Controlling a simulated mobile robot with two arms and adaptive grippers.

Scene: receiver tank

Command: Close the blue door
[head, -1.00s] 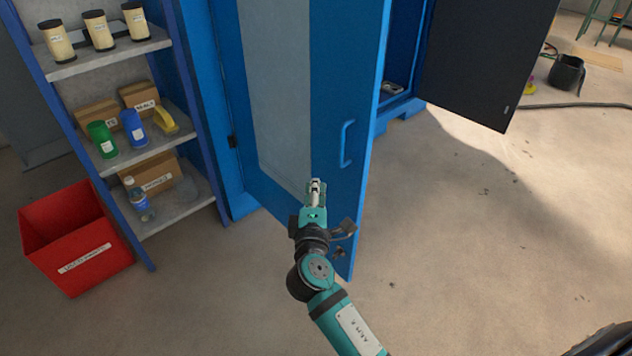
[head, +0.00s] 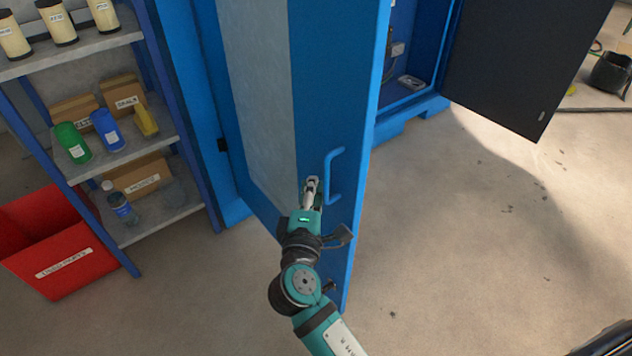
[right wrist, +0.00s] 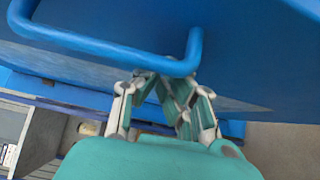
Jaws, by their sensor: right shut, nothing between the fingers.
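The blue door (head: 345,110) stands open, swung out from the blue cabinet (head: 412,110), with its outer face and grey panel toward me. Its blue bar handle (head: 333,178) is near the door's free edge. My right gripper (head: 312,182) is shut and empty, in front of the door's face just left of the handle. In the right wrist view the handle (right wrist: 110,48) crosses close ahead of the fingertips (right wrist: 160,78); I cannot tell whether they touch the door. My left gripper is not in view.
A dark door panel (head: 525,60) stands open at the cabinet's right. A shelf unit (head: 165,215) with jars, bottles and boxes stands on the left, beside a red bin (head: 60,262). The concrete floor (head: 480,250) at right is clear.

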